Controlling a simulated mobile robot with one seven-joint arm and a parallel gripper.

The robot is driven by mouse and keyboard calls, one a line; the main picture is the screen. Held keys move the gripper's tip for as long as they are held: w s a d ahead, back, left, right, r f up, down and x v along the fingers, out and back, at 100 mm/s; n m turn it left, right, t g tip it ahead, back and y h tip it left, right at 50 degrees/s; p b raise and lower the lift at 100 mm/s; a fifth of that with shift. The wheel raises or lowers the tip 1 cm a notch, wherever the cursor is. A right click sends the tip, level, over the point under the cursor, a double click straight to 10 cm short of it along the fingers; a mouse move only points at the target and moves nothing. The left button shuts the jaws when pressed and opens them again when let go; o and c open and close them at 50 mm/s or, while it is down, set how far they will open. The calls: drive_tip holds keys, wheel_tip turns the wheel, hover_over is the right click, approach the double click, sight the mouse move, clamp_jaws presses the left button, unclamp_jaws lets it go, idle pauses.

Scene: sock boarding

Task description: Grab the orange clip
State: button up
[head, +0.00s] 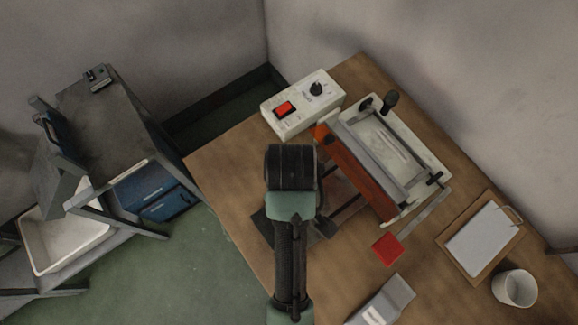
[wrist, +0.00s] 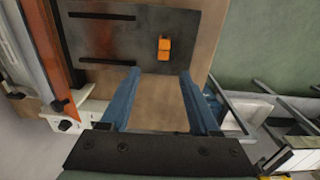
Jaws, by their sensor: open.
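The orange clip (wrist: 163,47) lies on a dark plate (wrist: 205,20) on the wooden table, in the upper middle of the wrist view. My gripper (wrist: 160,76) is open, with its two blue fingers apart and nothing between them. In the wrist view the clip shows just beyond the fingertips, roughly in line with the gap. The fingers do not touch it. In the head view my arm covers the clip and the gripper; only edges of the dark plate (head: 262,228) show beside the arm.
A press-like machine with a red-brown bar (head: 368,170) stands right of my arm. A white control box (head: 302,104) with a red switch sits behind. A red square (head: 387,250), clipboard (head: 482,240) and white cup (head: 514,288) lie to the right. Cart and white bin (head: 62,243) stand left.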

drive_tip(key=f, duration=0.4)
drive_tip(key=f+p, duration=0.1)
drive_tip(key=f, duration=0.8)
drive_tip(key=shift+s+a, duration=0.1)
drive_tip(key=shift+s, duration=0.3)
drive_tip(key=shift+r, duration=0.1)
drive_tip(key=shift+c, duration=0.3)
clamp_jaws()
